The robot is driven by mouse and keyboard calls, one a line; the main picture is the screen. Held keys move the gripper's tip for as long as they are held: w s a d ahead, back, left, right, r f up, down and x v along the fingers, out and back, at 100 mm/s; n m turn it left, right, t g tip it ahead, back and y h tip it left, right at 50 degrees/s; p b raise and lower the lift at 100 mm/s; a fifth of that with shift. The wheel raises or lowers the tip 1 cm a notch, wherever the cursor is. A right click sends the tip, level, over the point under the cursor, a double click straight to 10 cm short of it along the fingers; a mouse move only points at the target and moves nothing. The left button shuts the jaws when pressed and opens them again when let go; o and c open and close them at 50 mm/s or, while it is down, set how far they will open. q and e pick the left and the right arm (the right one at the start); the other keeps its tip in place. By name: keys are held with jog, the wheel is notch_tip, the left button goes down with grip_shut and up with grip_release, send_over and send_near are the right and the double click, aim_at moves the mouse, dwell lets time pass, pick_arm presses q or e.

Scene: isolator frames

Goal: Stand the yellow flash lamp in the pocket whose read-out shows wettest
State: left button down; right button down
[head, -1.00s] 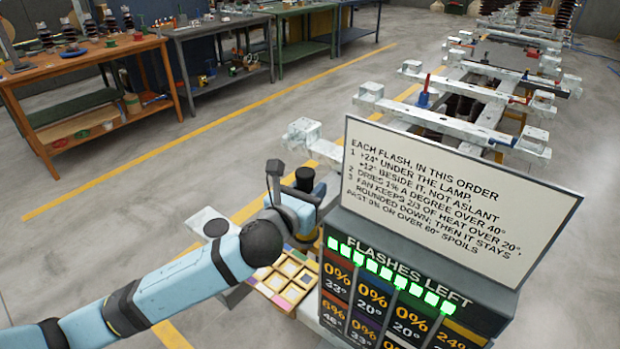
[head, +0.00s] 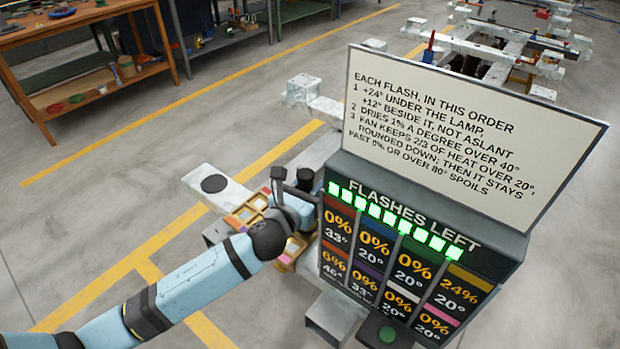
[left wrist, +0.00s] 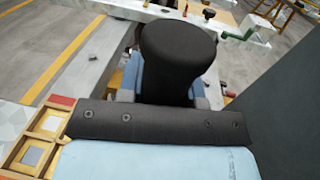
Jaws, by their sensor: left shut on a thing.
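My left gripper (head: 300,194) is shut on a black, round-topped thing (head: 305,179), close to the left side of the read-out board. In the left wrist view the black thing (left wrist: 180,50) stands upright between the blue-grey fingers. Its yellow part, if any, is hidden. The tray of pockets (head: 284,262) lies under my left arm, mostly covered; some pockets show in the left wrist view (left wrist: 32,155). The read-out board (head: 400,265) shows 24% 20° by the yellow strip, the highest. The orange one shows 6% 46°; the others show 0%. My right gripper is not in view.
A white sign (head: 470,130) with rules rises above the board, close right of the gripper. A row of green lights (head: 395,217) runs under it. A dark green button (head: 387,334) stands in front. A grey bar with a dark disc (head: 214,184) lies left. Workbenches are far back.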

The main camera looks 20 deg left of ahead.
pick_arm(q)
jog(key=shift+r, duration=0.2)
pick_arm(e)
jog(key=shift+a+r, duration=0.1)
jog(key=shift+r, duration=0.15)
pick_arm(q)
jog(key=shift+f, duration=0.1)
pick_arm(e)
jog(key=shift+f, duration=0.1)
pick_arm(q)
jog(key=c, duration=1.2)
grip_release()
jog(key=shift+f, duration=0.25)
jog(key=o, duration=0.4)
jog(key=shift+r, duration=0.1)
